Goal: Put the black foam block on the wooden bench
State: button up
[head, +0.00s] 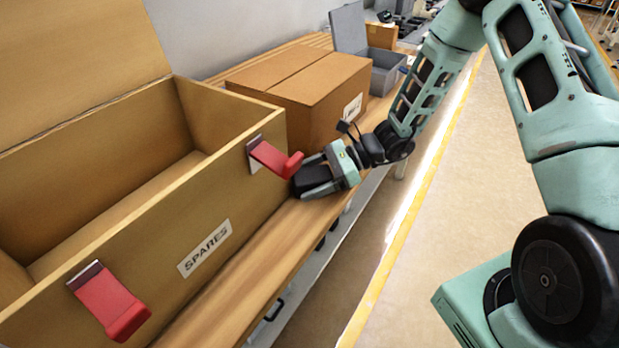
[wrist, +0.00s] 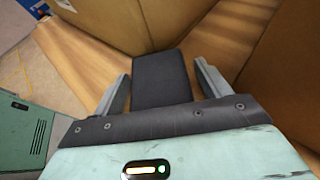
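The black foam block (head: 311,179) lies on the wooden bench (head: 262,252), between the spares box and the closed cardboard box. In the wrist view the block (wrist: 160,78) lies between the two grey fingers of my gripper (wrist: 163,68), on the bench's planks (wrist: 90,62). A narrow gap shows between the block and each finger, so my gripper is open around it. In the head view my gripper (head: 309,176) is low at the bench's front edge; the block's underside is hidden.
The open spares box (head: 150,262) with red latches (head: 272,158) stands close to my gripper on the left. The closed cardboard box (head: 308,95) stands just behind it. A grey lidded box (head: 385,72) is farther back. Floor with a yellow line (head: 400,240) lies right.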

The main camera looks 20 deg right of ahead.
jog(key=shift+r, duration=0.15)
jog(key=v, duration=1.2)
dwell(0.3)
